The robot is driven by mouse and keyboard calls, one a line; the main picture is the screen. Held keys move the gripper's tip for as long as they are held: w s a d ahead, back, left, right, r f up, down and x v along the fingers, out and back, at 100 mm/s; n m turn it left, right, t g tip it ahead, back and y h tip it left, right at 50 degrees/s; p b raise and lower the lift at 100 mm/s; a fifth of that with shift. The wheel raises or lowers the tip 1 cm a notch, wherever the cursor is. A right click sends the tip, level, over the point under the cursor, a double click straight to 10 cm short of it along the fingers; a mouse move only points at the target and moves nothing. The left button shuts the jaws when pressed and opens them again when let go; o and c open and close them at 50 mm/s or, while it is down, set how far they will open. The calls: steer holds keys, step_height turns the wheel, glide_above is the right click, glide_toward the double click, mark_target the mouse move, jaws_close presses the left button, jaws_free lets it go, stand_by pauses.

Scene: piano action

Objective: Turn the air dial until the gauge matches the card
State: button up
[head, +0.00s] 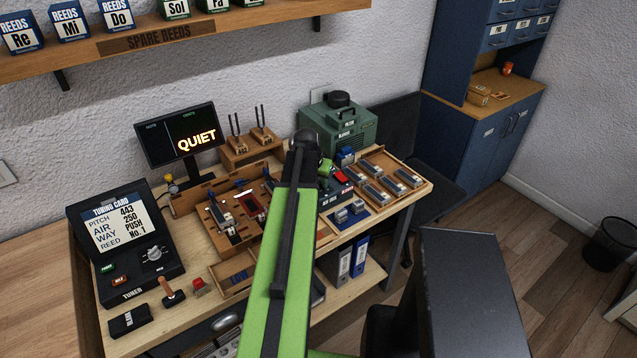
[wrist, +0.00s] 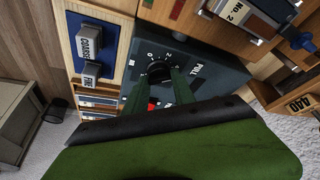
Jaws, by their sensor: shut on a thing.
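The black air dial (wrist: 157,68) stands on a dark grey box (wrist: 185,90) in the wrist view, with white figures beside it and the word PULL to its right. My gripper (wrist: 159,82) has its two green fingers shut on the dial, one on each side. The tuning card (head: 116,218) at left reads pitch 443, air 250, way push, reed No. 1. I cannot make out a gauge or its reading in either view.
A dark screen (head: 178,136) reads QUIET. A green machine (head: 340,125) stands at the back of the bench. A wooden tray with grey blocks (head: 388,180) lies right of my arm. A small red part (wrist: 152,104) shows near the fingers.

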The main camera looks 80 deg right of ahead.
jaws_close()
steer(key=shift+m, duration=0.5)
steer(key=o, duration=0.9)
jaws_free()
steer(key=shift+o, duration=0.2)
steer(key=p+v, duration=1.6)
steer(key=v, duration=0.1)
steer(key=shift+w+r, duration=0.25)
steer(key=shift+w, duration=0.05)
